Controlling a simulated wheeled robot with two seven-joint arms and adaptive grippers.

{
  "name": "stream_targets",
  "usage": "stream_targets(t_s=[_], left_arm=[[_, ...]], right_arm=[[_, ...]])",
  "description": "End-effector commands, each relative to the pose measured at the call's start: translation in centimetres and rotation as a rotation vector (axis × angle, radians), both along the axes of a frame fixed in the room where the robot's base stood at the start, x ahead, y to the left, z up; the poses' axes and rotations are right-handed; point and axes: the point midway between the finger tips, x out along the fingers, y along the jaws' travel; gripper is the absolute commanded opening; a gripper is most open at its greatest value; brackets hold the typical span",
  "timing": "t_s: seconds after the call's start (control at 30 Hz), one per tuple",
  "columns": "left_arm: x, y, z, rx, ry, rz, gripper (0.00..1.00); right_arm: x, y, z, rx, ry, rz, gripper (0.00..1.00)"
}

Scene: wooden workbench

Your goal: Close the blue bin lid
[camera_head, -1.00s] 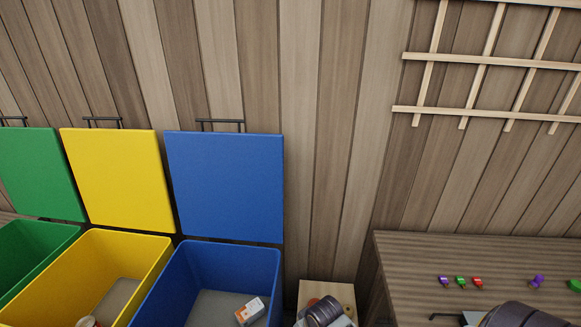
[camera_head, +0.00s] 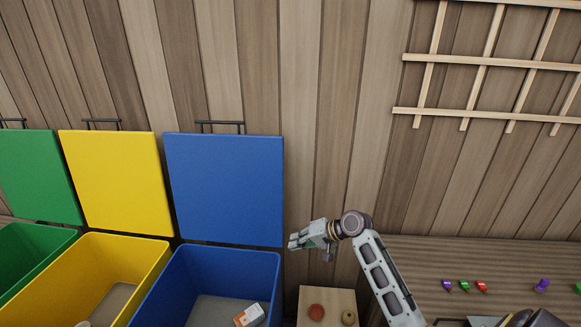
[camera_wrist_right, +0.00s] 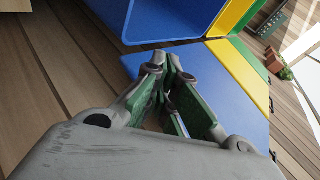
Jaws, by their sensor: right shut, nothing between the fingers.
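The blue bin lid (camera_head: 225,190) stands open and upright against the wooden wall, with a dark handle on its top edge. The blue bin (camera_head: 268,270) is below it, open, with a small white and orange box (camera_head: 249,315) inside. My right gripper (camera_head: 293,241) is shut and empty, just right of the lid's lower right corner and above the bin's rim. In the right wrist view the shut fingers (camera_wrist_right: 172,75) point toward the lid (camera_wrist_right: 200,70) and the bin (camera_wrist_right: 175,20). Whether they touch the lid is unclear. My left gripper is out of view.
Yellow (camera_head: 118,185) and green (camera_head: 40,178) lids also stand open, left of the blue one, above their open bins. A small wooden stand (camera_head: 335,300) with round items is right of the blue bin. A workbench (camera_head: 480,255) with small coloured pieces fills the right.

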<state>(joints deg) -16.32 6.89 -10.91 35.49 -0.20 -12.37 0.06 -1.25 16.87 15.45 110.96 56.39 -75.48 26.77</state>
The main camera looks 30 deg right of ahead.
Motion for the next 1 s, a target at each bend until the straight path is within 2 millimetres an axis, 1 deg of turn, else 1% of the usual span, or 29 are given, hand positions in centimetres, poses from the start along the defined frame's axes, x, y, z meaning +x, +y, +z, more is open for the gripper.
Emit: stream_targets(t_s=[0.03, 0.1, 0.27, 0.3, 0.5, 0.6, 0.73, 1.0], left_arm=[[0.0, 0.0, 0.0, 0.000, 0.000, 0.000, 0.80], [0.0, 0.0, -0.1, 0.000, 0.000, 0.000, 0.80], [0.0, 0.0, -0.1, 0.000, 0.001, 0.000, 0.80], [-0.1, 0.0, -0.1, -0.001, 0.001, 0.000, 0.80], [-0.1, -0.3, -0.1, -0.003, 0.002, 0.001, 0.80], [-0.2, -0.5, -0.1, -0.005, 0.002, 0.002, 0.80], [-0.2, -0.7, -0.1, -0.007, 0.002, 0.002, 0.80], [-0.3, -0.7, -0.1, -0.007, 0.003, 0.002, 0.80]], right_arm=[[1.1, -0.9, 1.5, 0.049, -0.017, -0.024, 0.00], [2.3, -2.1, 3.6, 0.124, -0.037, -0.056, 0.00], [4.9, -5.1, 8.8, 0.308, -0.087, -0.119, 0.00], [5.5, -5.9, 10.2, 0.355, -0.101, -0.133, 0.00], [7.3, -9.9, 16.5, 0.575, -0.163, -0.186, 0.00], [7.7, -11.2, 18.5, 0.648, -0.182, -0.199, 0.00], [7.8, -12.0, 19.8, 0.694, -0.193, -0.205, 0.00], [7.9, -12.1, 19.9, 0.700, -0.195, -0.205, 0.00]])
